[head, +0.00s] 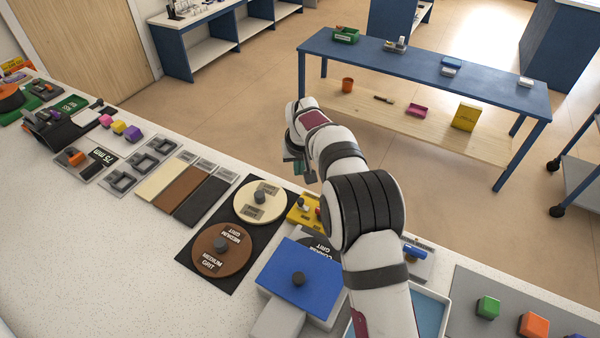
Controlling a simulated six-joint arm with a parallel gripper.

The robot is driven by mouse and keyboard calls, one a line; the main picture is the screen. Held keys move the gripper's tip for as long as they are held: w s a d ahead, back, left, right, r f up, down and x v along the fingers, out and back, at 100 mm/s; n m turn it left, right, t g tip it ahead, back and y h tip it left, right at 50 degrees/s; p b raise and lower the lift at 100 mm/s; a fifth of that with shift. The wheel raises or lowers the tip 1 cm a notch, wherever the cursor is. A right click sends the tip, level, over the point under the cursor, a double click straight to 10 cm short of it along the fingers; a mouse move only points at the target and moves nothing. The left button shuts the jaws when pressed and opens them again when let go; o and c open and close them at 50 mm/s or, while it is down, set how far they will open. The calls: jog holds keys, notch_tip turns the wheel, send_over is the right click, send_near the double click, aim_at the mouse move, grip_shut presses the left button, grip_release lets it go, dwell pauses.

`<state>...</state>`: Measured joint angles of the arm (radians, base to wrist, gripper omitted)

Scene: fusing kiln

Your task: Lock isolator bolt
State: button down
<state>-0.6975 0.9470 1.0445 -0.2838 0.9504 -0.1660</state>
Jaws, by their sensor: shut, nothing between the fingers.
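My gripper (300,172) hangs at the end of my arm, above the back edge of the counter, and is shut and empty. Its fingertips are small and partly hidden by the wrist. To the right of my arm is a grey plate with a blue part (416,251), also partly covered. I cannot tell which of these carries the isolator bolt; no bolt shows clearly. My gripper is apart from both.
A blue lidded block (305,265) and round grit discs (222,250) stand at the counter's front middle. Brown and cream strips (180,188) lie left. A grey mat with green and orange blocks (535,323) is at the right. A blue bench (430,70) stands across the floor.

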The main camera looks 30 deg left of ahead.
aim_at(303, 205)
jog(key=x, duration=0.7)
jog(key=shift+f, duration=0.15)
jog(key=shift+s+d, duration=0.75)
jog(key=shift+s, duration=0.3)
jog(key=shift+s+d, duration=0.4)
jog(key=shift+s, duration=0.15)
jog(key=shift+d, duration=0.1)
jog(key=shift+d, duration=1.4)
